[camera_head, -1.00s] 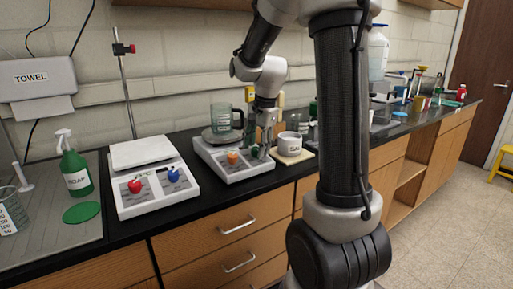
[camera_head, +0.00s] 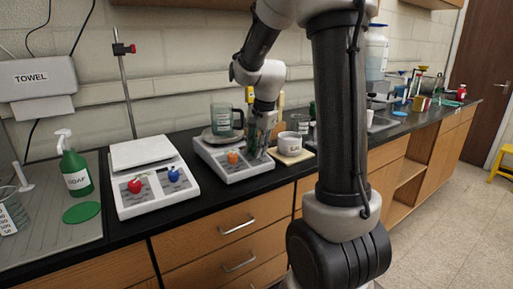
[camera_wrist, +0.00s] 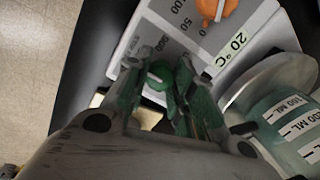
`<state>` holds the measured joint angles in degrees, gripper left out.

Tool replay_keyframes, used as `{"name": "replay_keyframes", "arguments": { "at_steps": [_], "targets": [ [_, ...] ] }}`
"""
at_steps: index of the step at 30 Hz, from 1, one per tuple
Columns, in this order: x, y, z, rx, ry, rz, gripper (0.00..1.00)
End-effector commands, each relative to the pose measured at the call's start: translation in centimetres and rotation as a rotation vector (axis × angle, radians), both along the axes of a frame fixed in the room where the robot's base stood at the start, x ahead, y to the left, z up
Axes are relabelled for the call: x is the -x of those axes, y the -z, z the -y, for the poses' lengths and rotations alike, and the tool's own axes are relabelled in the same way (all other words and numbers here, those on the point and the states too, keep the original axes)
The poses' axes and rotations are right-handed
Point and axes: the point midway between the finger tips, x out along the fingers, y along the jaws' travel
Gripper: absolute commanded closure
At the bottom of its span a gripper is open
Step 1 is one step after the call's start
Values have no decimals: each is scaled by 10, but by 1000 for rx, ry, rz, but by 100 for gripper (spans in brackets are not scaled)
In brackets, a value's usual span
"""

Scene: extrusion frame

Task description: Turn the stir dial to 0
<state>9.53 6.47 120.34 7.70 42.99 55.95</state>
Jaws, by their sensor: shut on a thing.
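The green stir dial (camera_wrist: 160,75) is on the front panel of the right-hand hotplate (camera_head: 215,165). In the wrist view it sits between the two fingers of my gripper (camera_wrist: 158,72), which is shut on it. Printed speed numbers show beside the dial, partly covered by the fingers; I cannot tell which number it points to. In the head view my gripper (camera_head: 258,148) is low at the panel's right end and hides the dial. The orange dial (camera_head: 233,157) is left of it on the same panel; it also shows in the wrist view (camera_wrist: 216,8).
A glass beaker (camera_head: 222,121) stands on the hotplate, close behind my gripper. A white mug (camera_head: 289,144) stands just right. Another device with a red dial (camera_head: 135,186) and a blue dial (camera_head: 174,174) is to the left. A green soap bottle (camera_head: 75,172) is farther left.

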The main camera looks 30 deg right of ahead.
Motion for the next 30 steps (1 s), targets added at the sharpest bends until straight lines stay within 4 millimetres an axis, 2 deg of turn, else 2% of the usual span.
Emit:
{"name": "replay_keyframes", "arguments": {
  "at_steps": [8,30],
  "targets": [
    [0,0,0,35,-161,0,99],
    [-1,0,-1,182,-842,7,99]
  ]
}}
